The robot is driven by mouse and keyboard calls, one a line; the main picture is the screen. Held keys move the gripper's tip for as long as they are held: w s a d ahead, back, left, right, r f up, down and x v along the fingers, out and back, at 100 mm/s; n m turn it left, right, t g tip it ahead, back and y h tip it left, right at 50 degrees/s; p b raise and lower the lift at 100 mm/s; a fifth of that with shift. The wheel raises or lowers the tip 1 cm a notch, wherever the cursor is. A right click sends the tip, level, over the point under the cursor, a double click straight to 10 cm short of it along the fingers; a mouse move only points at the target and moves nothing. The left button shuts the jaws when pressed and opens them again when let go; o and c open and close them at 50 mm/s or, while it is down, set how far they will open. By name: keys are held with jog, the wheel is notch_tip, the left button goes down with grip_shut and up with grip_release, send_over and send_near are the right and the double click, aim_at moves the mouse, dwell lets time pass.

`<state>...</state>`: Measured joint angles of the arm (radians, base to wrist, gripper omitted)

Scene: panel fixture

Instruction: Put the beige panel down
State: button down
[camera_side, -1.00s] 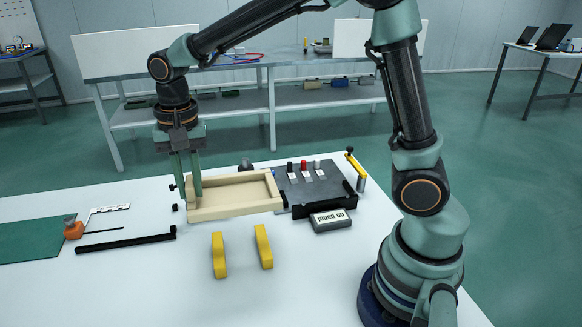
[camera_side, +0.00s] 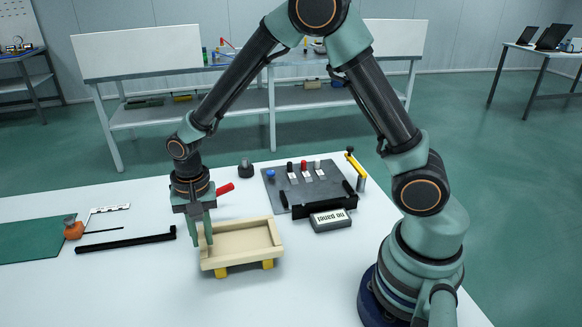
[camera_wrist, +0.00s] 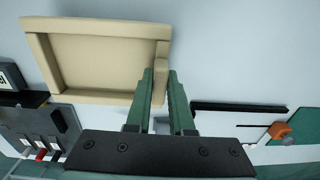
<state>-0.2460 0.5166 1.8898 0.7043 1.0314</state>
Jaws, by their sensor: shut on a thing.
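The beige panel (camera_side: 242,243) is a shallow tray with a raised rim. It sits level at or just above two yellow supports (camera_side: 267,264); I cannot tell whether it touches them. My gripper (camera_side: 203,238) points down and is shut on the panel's left rim in the side view. In the wrist view the panel (camera_wrist: 100,60) fills the upper left, and my gripper's fingers (camera_wrist: 160,85) straddle its right rim. The panel hides most of the supports, with only their front ends showing.
Behind the panel is a dark fixture board (camera_side: 300,183) with switches and a blue knob. A grey sign box (camera_side: 330,219) stands right of the panel. A black bar (camera_side: 125,243) and an orange-handled tool (camera_side: 73,229) lie left. The front of the table is clear.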

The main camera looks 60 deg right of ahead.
jog(key=shift+f, duration=0.15)
jog(key=c, duration=0.8)
grip_release()
notch_tip(320, 180, up, 12)
jog(key=s+d+r+n+t, duration=0.5)
jog(key=s+d+r+n, duration=0.2)
jog(key=s+d+n, duration=0.2)
jog(key=shift+s+d+r, duration=0.4)
jog(key=shift+s+d, duration=0.15)
jog(key=shift+s, duration=0.85)
